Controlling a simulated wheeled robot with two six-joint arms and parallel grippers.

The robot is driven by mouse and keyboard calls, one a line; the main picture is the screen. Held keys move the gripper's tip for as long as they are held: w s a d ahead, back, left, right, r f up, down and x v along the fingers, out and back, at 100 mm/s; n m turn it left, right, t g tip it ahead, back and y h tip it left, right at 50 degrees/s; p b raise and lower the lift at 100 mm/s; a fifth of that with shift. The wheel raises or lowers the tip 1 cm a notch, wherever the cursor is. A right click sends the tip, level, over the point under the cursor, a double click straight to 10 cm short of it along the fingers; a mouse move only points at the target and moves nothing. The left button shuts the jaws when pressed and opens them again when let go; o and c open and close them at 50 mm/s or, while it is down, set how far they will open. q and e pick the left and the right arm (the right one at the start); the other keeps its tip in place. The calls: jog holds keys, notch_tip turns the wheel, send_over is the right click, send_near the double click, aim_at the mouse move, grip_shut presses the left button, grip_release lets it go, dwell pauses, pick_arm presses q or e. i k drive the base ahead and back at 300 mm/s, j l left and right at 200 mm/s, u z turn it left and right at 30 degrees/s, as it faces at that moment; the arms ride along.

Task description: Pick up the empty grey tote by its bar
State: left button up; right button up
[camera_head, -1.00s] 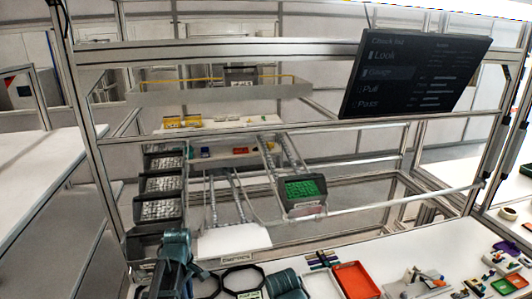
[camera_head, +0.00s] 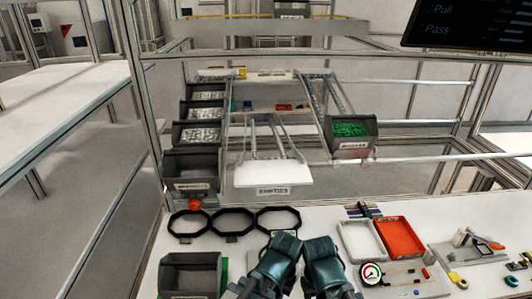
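A grey tote (camera_head: 190,258) stands on the white table at the lower left; its dark inside looks empty, and the frame's bottom edge cuts it. Another grey tote (camera_head: 190,185) with a label sits at the front of the rack's left lane; it also looks empty. I cannot make out a bar on either tote. My two teal arm links stand side by side at the bottom middle, right of the table tote and apart from it. No fingertips of either gripper show.
Several black octagonal rings (camera_head: 233,222) lie behind the table tote. A red ball-like thing (camera_head: 194,204) is near them. A red tray (camera_head: 400,238), a white tray (camera_head: 362,240) and a gauge (camera_head: 371,273) lie to the right. A green-filled bin (camera_head: 351,148) hangs on the rack.

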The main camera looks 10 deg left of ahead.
aim_at(184, 275)
jog(key=i+l+u, duration=0.1)
jog(key=l+u, duration=0.5)
jog(key=u, duration=0.15)
jog(key=l+u, duration=0.35)
